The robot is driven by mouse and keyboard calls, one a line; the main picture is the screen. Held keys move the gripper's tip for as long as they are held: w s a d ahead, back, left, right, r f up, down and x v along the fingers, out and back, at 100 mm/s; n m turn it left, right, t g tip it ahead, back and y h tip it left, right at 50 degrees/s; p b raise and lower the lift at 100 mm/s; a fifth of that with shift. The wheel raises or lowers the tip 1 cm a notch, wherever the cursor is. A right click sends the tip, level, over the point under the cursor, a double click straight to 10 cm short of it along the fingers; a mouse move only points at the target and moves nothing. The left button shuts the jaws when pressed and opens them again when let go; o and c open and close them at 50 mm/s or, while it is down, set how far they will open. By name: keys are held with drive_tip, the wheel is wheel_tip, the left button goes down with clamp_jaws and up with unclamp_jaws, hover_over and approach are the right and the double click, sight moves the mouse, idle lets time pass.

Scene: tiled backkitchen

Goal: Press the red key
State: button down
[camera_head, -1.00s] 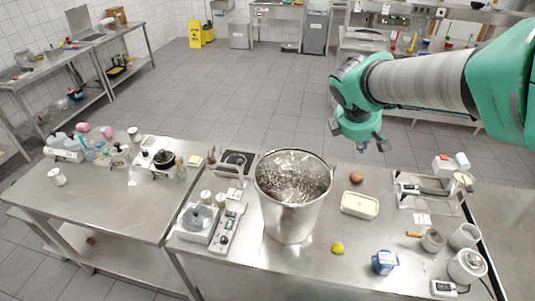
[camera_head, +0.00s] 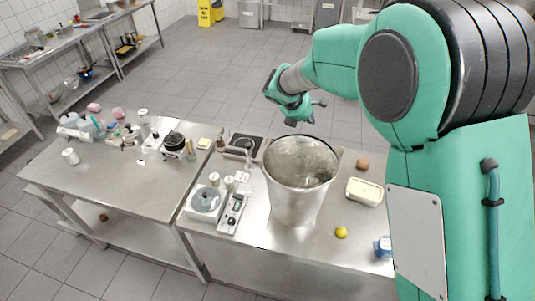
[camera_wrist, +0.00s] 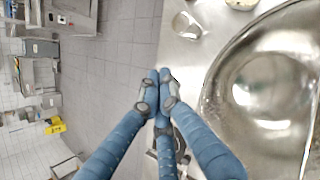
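No red key can be made out for certain. A light grey device with a dark display and small keys (camera_head: 231,213) lies on the near steel table, left of the large pot; its key colours are too small to tell. My gripper (camera_head: 305,113) is in the air above and behind the pot, away from the device. In the wrist view my gripper (camera_wrist: 159,82) shows blue fingers with two tips close together and nothing seen between them. The head view shows finger parts spread apart, so its opening is unclear.
A tall steel pot (camera_head: 295,200) stands between my gripper and the table's front. A butter-coloured tub (camera_head: 364,191), a yellow lemon (camera_head: 341,232) and a brown round item (camera_head: 362,163) lie to the right.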

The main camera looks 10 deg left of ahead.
drive_tip(key=w+a+f+n+p, duration=0.1)
drive_tip(key=a+f+n, duration=0.3)
drive_tip(key=a+f, duration=0.4)
drive_tip(key=w+a+f+n+t+p, duration=0.1)
drive_tip(key=w+a+f+n, duration=0.3)
drive_tip(key=a+f, duration=0.3)
drive_tip(key=a+n, duration=0.1)
drive_tip(key=a, duration=0.2)
drive_tip(key=shift+f+n+t+y, duration=0.3)
drive_tip(key=shift+f, duration=0.05)
drive_tip(key=shift+f, duration=0.1)
wheel_tip(320, 180, down, 6)
drive_tip(key=b, duration=0.4)
drive_tip(key=shift+f+b, duration=0.8)
drive_tip(key=shift+f, duration=0.45)
drive_tip(key=shift+f, duration=0.4)
